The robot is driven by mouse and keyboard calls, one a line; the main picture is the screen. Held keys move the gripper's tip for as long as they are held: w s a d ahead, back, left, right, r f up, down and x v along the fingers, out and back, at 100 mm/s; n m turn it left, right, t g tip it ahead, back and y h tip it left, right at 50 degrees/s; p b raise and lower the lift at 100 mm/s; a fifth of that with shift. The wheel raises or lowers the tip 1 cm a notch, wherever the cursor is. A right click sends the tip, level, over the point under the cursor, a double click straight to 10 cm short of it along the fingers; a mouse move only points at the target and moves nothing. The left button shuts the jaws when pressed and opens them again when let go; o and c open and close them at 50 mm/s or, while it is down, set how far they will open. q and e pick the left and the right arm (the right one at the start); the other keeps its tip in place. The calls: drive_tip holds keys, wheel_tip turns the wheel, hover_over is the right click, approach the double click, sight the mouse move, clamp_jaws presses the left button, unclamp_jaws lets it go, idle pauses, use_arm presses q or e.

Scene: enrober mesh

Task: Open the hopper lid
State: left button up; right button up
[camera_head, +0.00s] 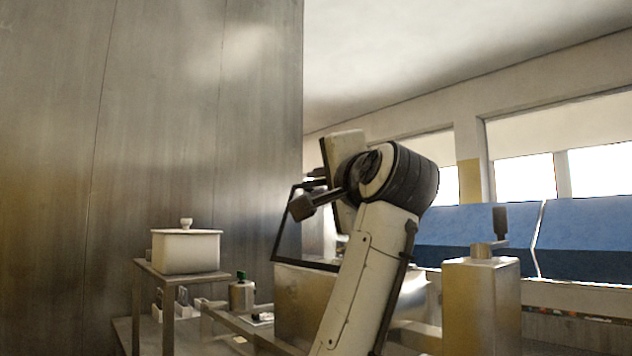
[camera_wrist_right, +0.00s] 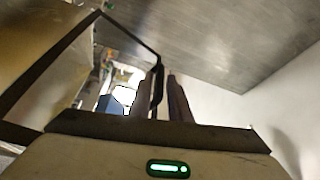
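The hopper lid (camera_head: 281,227) looks like a dark-framed panel standing steeply raised, left of my right arm in the head view. Its dark frame (camera_wrist_right: 50,73) also crosses the left of the right wrist view. My right gripper (camera_head: 310,183) is at the upper part of this frame, largely hidden behind my own wrist. In the wrist view, one dark bar of the frame runs down between the two fingers of the right gripper (camera_wrist_right: 160,82). Whether the fingers press on the bar is not clear. The hopper's body is mostly hidden behind my arm. My left gripper is out of view.
A white lidded pot (camera_head: 186,252) stands on a small metal stand (camera_head: 168,283) at the left. A small canister (camera_head: 242,294) stands nearby. A metal post with a dark handle (camera_head: 482,300) rises at the right. A tall metal wall (camera_head: 200,110) fills the left background.

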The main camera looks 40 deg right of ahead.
drive_tip(key=shift+x, duration=1.05)
drive_tip(key=shift+c, duration=0.4)
clamp_jaws()
